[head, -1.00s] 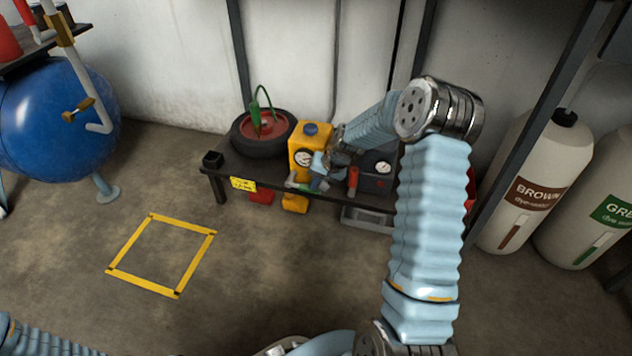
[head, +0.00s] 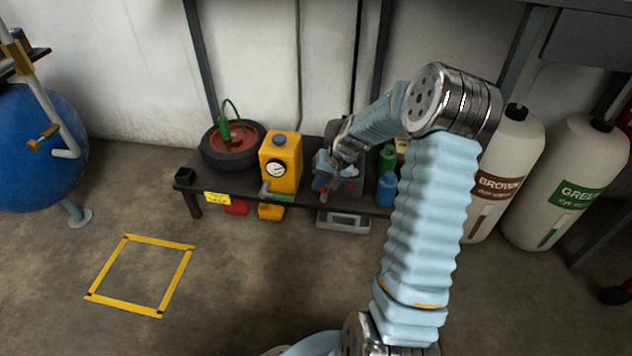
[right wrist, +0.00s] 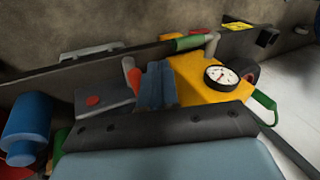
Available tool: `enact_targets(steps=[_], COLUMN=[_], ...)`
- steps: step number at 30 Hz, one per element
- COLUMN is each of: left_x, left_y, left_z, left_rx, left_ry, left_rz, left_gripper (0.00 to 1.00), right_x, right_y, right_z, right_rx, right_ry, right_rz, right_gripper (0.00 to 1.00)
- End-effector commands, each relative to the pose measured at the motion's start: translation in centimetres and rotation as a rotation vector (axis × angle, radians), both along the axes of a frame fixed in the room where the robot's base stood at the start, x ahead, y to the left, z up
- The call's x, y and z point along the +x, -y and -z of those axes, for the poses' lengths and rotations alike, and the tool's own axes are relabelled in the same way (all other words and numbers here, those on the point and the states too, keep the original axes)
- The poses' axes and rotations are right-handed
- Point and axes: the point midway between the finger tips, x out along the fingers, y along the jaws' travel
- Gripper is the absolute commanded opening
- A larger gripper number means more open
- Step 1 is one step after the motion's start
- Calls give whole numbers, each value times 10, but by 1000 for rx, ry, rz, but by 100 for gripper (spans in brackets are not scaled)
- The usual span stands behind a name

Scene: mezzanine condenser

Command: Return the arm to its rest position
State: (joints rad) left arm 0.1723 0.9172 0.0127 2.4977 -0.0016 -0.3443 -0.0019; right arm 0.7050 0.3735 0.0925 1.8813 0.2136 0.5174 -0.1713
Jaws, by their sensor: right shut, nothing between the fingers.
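My right arm (head: 430,215) rises in a bend across the right half of the head view, then reaches down to the low bench. My right gripper (head: 325,162) is small there, just right of the yellow unit with the gauge and in front of a dark box. It is shut and empty. In the right wrist view its blue fingers (right wrist: 157,86) show beside the yellow unit (right wrist: 205,82). The yellow unit (head: 284,172) stands upright on the bench. I cannot tell whether the gripper touches anything. My left gripper is out of view.
The low dark bench (head: 230,190) also holds a wheel (head: 222,150) and blue and green containers partly behind my arm. A brown-labelled cylinder (head: 512,150) and a green-labelled one (head: 575,190) stand right. Open floor, with a yellow taped square (head: 160,243), lies in front.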

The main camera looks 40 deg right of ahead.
Motion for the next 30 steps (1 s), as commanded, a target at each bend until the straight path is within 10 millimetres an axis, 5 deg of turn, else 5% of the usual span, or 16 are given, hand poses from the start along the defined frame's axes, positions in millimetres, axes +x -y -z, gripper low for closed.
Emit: enact_targets(steps=[14,17,20,24,30], left_x=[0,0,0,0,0], left_y=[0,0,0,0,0], left_z=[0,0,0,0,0], left_rx=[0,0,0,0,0], left_ry=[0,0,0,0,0], left_rz=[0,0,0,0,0], left_gripper=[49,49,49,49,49], right_x=[1,0,-11,-49,-126], right_y=[-10,-44,-103,-194,-286], right_z=[9,38,83,138,179], right_rx=[2,8,11,4,0], right_ry=[-7,-34,-75,-123,-160], right_rz=[-13,-55,-136,-273,-457], right_gripper=[0,0,0,0,0])
